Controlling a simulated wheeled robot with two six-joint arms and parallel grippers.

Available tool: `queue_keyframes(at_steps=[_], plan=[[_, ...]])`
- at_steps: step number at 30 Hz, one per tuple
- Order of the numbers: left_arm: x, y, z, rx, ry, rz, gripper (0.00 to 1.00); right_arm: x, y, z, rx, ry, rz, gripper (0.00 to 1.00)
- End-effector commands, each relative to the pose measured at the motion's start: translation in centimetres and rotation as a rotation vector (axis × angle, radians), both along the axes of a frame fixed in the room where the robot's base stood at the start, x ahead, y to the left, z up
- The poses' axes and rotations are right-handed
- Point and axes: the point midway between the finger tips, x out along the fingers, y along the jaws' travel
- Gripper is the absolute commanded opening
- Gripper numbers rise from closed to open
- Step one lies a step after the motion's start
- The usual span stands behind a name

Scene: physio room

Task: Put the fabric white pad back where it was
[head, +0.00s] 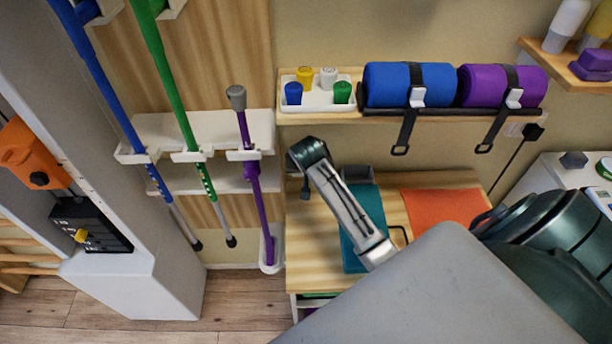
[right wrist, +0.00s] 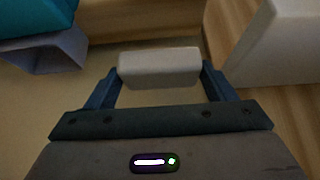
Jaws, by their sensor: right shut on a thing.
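The white pad (right wrist: 158,66), a small off-white block with rounded edges, sits between the two blue fingers of my right gripper (right wrist: 160,78) in the right wrist view. The gripper is shut on it at both ends. In the head view my right arm reaches in from the right, over the low wooden table (head: 310,255). Its wrist end is near the table's back left corner; the pad cannot be made out there. My left gripper is out of view.
A wall shelf (head: 440,117) carries a white tray (head: 318,101) of coloured caps, a blue roll (head: 390,84) and a purple roll (head: 480,84). A teal band (head: 352,258) and an orange sheet (head: 440,207) lie on the table. A purple cane (head: 258,200) stands left.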

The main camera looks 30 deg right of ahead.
Motion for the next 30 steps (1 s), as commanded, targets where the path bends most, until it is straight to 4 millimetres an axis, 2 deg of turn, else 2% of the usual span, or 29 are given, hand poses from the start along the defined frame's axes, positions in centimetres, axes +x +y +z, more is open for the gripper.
queue_keyframes(at_steps=[3,8,15,22,23,26,30], plan=[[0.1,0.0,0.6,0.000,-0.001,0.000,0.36,0.0,0.0,-1.7,0.000,0.002,0.000,0.58],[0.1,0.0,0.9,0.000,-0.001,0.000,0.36,0.0,0.0,-3.2,0.000,0.001,-0.001,0.58],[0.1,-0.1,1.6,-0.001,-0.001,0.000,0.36,0.0,0.0,-6.5,-0.001,0.001,0.000,0.58],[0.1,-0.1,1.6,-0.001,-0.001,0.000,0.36,0.1,0.0,-6.8,-0.002,-0.003,0.000,0.58],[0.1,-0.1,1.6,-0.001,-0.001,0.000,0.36,0.1,0.0,-6.8,-0.001,-0.002,0.000,0.78],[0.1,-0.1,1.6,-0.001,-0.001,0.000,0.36,0.0,0.0,-6.8,-0.001,-0.002,0.000,0.98],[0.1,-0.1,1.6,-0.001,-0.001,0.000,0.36,0.1,0.0,-6.8,-0.001,-0.002,0.000,0.98]])
